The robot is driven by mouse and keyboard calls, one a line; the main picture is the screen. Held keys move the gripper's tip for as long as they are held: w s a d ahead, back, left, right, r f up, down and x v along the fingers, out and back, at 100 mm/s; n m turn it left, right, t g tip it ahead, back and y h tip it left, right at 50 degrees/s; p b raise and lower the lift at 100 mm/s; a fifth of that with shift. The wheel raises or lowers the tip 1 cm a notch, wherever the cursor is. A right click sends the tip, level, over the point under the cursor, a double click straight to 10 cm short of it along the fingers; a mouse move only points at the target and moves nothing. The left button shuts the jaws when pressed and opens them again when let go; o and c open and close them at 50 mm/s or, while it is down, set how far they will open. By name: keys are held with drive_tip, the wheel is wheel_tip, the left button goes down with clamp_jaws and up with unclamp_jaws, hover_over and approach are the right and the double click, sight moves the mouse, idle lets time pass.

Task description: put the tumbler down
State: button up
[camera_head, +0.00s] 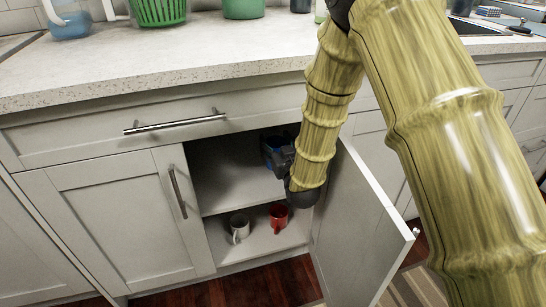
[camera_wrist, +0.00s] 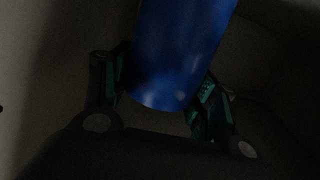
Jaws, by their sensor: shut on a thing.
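The blue tumbler (camera_wrist: 184,48) fills the upper middle of the wrist view, between the two fingers of my gripper (camera_wrist: 162,92). My gripper is shut on it. In the head view my gripper (camera_head: 274,154) is inside the open lower cabinet, above its middle shelf (camera_head: 238,195). Only a small blue patch of the tumbler shows there, mostly hidden by the gripper. I cannot tell whether the tumbler touches the shelf.
A white mug (camera_head: 239,229) and a red mug (camera_head: 278,217) stand on the cabinet's lower level. The open door (camera_head: 358,230) is close to the right of my arm. The shelf's left part looks clear. A green basket (camera_head: 158,10) stands on the counter (camera_head: 130,72).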

drive_tip(key=shift+f+b, duration=0.7)
drive_tip(key=shift+f, duration=1.3)
drive_tip(key=shift+f, duration=0.1)
drive_tip(key=o, duration=1.2)
drive_tip(key=shift+s, duration=0.25)
drive_tip(key=p+v, duration=0.3)
drive_tip(key=v, duration=0.8)
drive_tip(key=shift+s, duration=0.25)
drive_tip(key=shift+d, duration=0.15)
